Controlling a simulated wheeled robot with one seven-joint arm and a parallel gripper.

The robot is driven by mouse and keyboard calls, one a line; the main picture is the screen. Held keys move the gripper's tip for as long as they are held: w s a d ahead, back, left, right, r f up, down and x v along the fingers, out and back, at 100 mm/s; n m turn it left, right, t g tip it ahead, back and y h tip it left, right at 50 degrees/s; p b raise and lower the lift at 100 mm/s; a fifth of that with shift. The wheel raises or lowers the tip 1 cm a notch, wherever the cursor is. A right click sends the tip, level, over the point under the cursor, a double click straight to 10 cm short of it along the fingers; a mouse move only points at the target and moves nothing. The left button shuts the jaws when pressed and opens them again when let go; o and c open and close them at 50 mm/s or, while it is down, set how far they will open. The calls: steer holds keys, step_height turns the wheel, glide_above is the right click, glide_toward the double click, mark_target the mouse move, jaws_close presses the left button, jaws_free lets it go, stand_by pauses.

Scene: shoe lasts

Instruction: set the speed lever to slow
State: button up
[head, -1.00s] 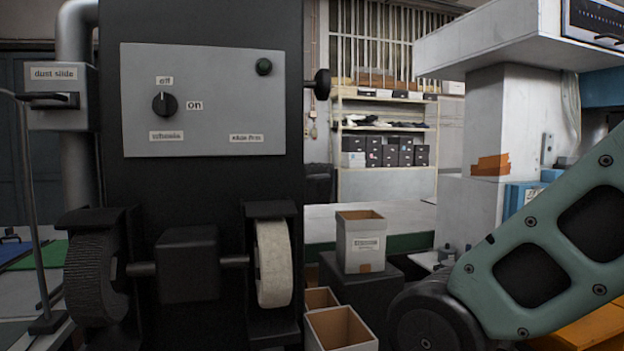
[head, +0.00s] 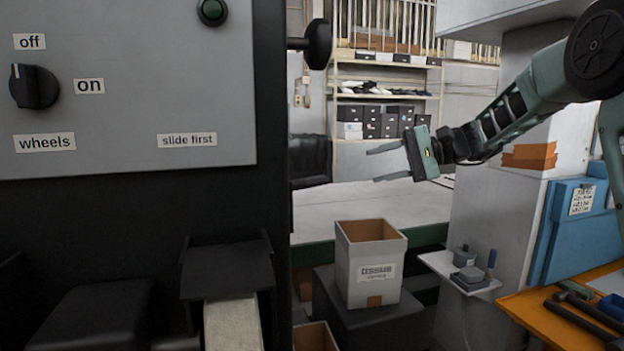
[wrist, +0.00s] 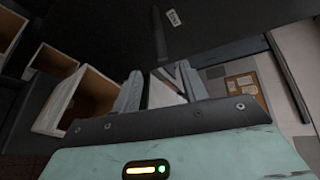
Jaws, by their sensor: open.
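My gripper (head: 372,165) is open and empty in the head view, with its two fingers pointing left toward the right side of the dark machine (head: 140,215) and apart from it. In the wrist view my gripper (wrist: 160,68) has its fingers spread with nothing between them. No part is clearly marked as the speed lever. A black round knob on a short stem (head: 318,43) juts from the machine's right side, above and left of my gripper. In the wrist view, a slim dark bar (wrist: 158,35) stands on a dark surface beside a small white label (wrist: 173,17), too small to read.
An open box (head: 370,270) stands on a black block below my gripper. An orange bench (head: 560,310) with tools and a white pillar (head: 500,210) are at right.

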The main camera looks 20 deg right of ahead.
mark_target(317, 181)
steer(key=p+x, duration=0.4)
steer(key=x, duration=1.1)
steer(key=shift+w+a+f, duration=0.1)
steer(key=shift+a+f, duration=0.15)
steer(key=shift+a, duration=0.1)
jaws_close()
